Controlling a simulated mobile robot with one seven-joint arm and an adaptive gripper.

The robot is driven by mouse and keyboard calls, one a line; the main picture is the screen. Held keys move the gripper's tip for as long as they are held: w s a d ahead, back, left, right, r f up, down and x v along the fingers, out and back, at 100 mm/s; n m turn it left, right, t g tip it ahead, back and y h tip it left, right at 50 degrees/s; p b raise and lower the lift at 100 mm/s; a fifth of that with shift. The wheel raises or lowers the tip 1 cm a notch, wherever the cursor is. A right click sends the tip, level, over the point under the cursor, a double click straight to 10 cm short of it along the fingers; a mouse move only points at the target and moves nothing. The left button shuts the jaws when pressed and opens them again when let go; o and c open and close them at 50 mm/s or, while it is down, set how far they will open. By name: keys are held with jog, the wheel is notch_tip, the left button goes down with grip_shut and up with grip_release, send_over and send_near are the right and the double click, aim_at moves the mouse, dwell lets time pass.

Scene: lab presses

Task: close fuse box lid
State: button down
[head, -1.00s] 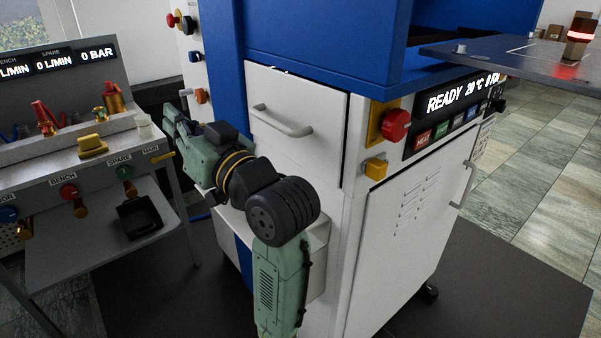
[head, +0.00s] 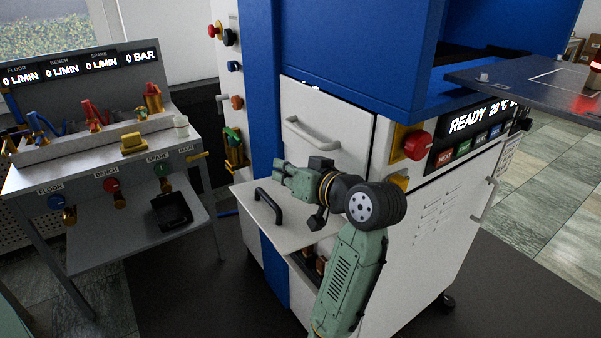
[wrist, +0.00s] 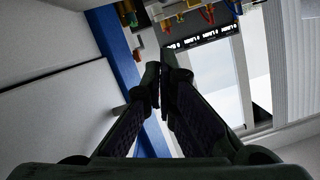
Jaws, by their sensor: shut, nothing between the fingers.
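The fuse box lid (head: 290,232) is a pale flat panel with a black bar handle (head: 268,204). It stands open, sticking out from the lower front of the white and blue press. Below its right edge the fuse box interior shows brown parts (head: 310,260), partly hidden by my arm. My gripper (head: 279,166) is over the far part of the lid, pointing left, and appears apart from the handle. In the wrist view my gripper (wrist: 164,78) has its fingertips together with nothing between them. The lid cannot be made out in the wrist view.
A white drawer front with a grey handle (head: 312,134) is above my gripper. A red knob (head: 417,145) and a display are to the right. A grey bench (head: 110,207) with valves stands at left. Dark floor lies between bench and press.

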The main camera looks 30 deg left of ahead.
aim_at(287, 210)
jog(key=shift+s+a+f, duration=0.15)
jog(key=shift+s+f, duration=0.05)
jog(key=shift+f, duration=0.45)
jog(key=shift+s+a+f, duration=0.15)
jog(key=shift+a+f, duration=0.05)
jog(key=shift+f, duration=0.45)
jog(key=shift+s+a+f, duration=0.15)
jog(key=shift+s+f, duration=0.05)
jog(key=shift+f, duration=0.45)
jog(key=shift+f, duration=0.1)
